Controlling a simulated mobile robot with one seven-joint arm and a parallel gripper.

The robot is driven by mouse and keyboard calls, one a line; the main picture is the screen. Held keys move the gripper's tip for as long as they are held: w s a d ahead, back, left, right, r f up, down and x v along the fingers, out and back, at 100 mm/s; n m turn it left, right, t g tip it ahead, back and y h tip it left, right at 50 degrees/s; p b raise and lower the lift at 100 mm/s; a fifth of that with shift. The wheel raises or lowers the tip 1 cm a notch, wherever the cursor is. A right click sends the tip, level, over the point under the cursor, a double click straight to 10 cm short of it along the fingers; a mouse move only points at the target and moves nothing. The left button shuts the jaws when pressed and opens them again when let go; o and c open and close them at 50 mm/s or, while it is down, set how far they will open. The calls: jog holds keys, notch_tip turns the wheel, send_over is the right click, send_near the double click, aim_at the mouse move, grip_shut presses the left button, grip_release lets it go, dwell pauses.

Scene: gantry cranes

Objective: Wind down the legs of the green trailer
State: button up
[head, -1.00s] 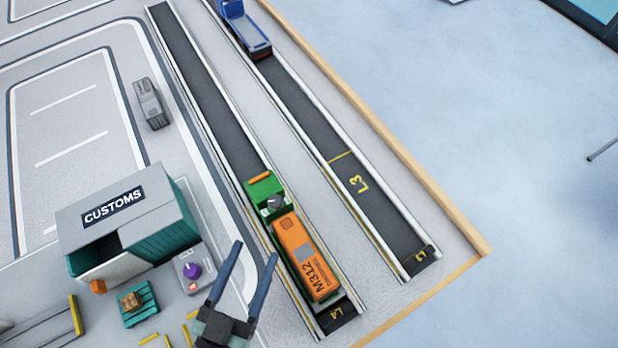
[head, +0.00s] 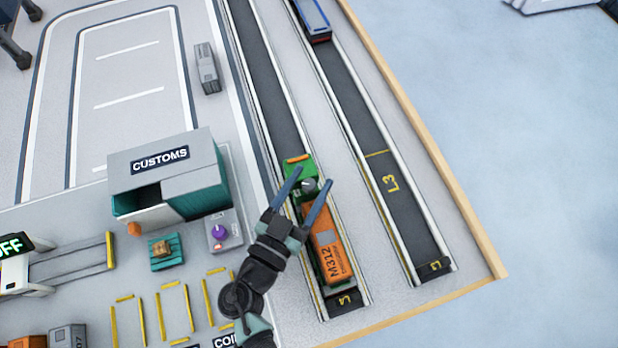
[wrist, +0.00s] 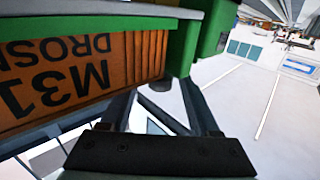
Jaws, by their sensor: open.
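The green trailer (head: 295,167) stands in lane L4 and carries an orange container (head: 324,234) marked M312. A round grey knob (head: 310,184) sits on the green part, just beyond the container's end. My gripper (head: 314,176) is open and empty, its two blue fingers on either side of the knob in the head view. I cannot tell whether they touch it or are above it. In the wrist view, the container (wrist: 75,75) and green trailer body (wrist: 183,42) are close to my gripper (wrist: 160,88). The trailer's legs are not clearly seen.
The CUSTOMS building (head: 170,180) stands left of the lane, near a grey box with a purple knob (head: 219,231) and a teal pallet (head: 166,252). Lane L3 (head: 391,183) on the right is clear nearby, with a blue vehicle (head: 315,20) farther up. A wooden edge borders the board.

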jog(key=shift+w, duration=0.15)
grip_shut()
